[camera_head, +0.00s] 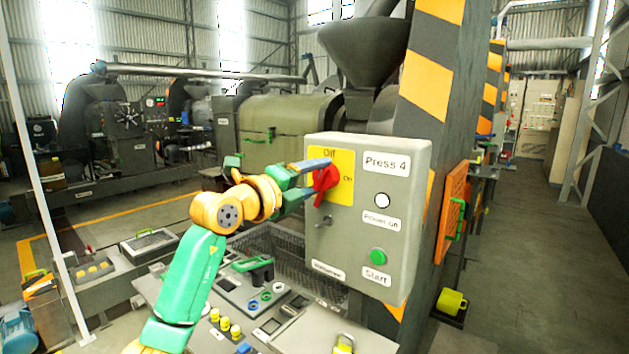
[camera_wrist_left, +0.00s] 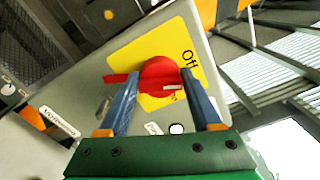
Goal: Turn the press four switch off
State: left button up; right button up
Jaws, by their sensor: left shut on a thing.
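The press four switch is a red rotary knob (camera_head: 325,181) on a yellow plate (camera_head: 345,160) marked "Off" and "On". It sits on a grey box labelled "Press 4" (camera_head: 387,163). My left gripper (camera_head: 318,180) is at the knob, its blue fingers on either side of it. In the left wrist view the red knob (camera_wrist_left: 158,77) lies between the fingertips, and its handle reaches out to the left past one finger. The gripper is shut on the knob. "Off" shows at the top of the plate, and part of the "On" side is hidden in the wrist view. My right gripper is not in view.
The box also has a white "Power on" lamp (camera_head: 381,200), a green "Start" button (camera_head: 378,257) and a small toggle (camera_head: 325,221). A striped column (camera_head: 428,90) stands behind it. A console with buttons (camera_head: 222,325) lies below my left arm. An aisle (camera_head: 535,230) is clear at right.

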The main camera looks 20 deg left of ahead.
pick_arm(q)
jog(key=shift+n, duration=2.2)
jog(key=o, duration=1.2)
jog(key=shift+o, duration=0.8)
jog(key=shift+w+f, duration=0.1)
jog(key=shift+b, duration=0.3)
jog(key=b+v, duration=0.4)
jog(key=v, duration=0.3)
